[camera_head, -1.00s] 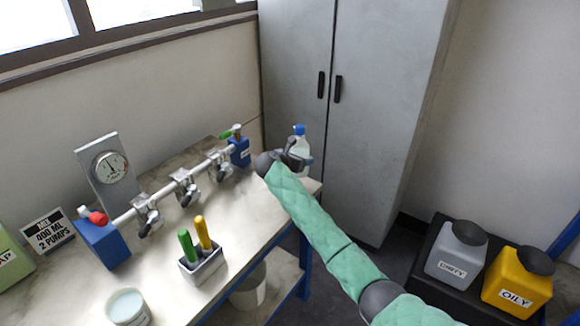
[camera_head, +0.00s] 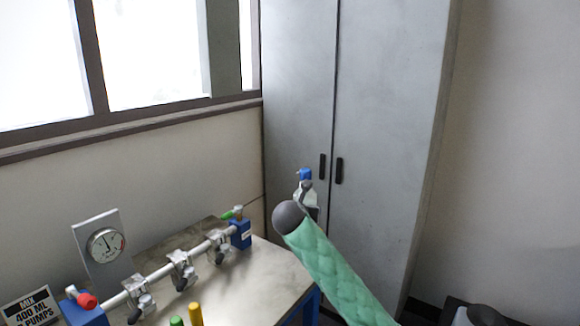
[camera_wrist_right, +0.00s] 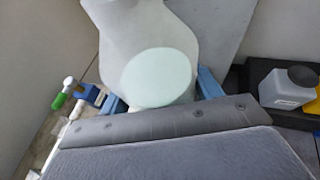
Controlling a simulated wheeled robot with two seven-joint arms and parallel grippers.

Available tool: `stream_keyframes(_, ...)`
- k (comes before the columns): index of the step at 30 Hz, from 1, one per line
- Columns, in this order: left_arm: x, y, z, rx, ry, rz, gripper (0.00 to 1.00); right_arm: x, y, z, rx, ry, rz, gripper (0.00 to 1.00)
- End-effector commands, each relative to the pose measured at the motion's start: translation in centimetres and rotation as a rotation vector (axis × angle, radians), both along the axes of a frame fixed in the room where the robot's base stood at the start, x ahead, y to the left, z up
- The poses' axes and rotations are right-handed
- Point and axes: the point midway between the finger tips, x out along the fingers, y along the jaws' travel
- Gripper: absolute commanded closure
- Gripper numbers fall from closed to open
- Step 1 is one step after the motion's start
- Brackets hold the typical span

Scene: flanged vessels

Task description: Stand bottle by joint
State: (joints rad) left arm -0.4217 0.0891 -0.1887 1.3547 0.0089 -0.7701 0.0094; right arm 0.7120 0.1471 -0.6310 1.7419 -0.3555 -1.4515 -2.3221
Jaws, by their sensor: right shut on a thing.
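A clear bottle with a blue cap (camera_head: 305,174) is held upright in my right gripper (camera_head: 308,198), in front of the grey cabinet and beyond the bench's right end. In the right wrist view the bottle (camera_wrist_right: 150,35) fills the upper middle, with pale green liquid inside. The blue fingertips of my right gripper (camera_wrist_right: 160,95) close on it from both sides. The pipe (camera_head: 150,277) with several clamped joints runs along the bench (camera_head: 265,285), left of the bottle. Its far end has a blue block (camera_head: 240,234) and a green-handled valve (camera_head: 233,212). My left gripper is out of view.
A pressure gauge (camera_head: 105,245) on a plate stands behind the pipe. A sign (camera_head: 30,306) stands at left. Green and yellow handles (camera_head: 195,314) show at the bottom edge. The bench's right part is bare. The grey cabinet (camera_head: 385,130) stands behind.

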Motion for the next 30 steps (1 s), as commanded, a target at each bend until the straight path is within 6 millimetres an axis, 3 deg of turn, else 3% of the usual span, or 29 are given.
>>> stream_keyframes(4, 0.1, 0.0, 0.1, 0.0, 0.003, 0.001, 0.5, -3.6, -1.6, 0.9, -0.004, -0.001, 0.083, 0.72)
stream_keyframes(11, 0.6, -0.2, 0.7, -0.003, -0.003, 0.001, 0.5, -9.2, -4.1, -0.4, -0.004, 0.003, 0.175, 0.72)
stream_keyframes(21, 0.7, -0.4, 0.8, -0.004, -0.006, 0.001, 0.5, -17.9, -8.1, -5.7, -0.005, 0.008, 0.261, 0.72)
stream_keyframes(30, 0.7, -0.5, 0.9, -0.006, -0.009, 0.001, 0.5, -23.4, -11.5, -11.2, -0.003, 0.008, 0.279, 0.72)
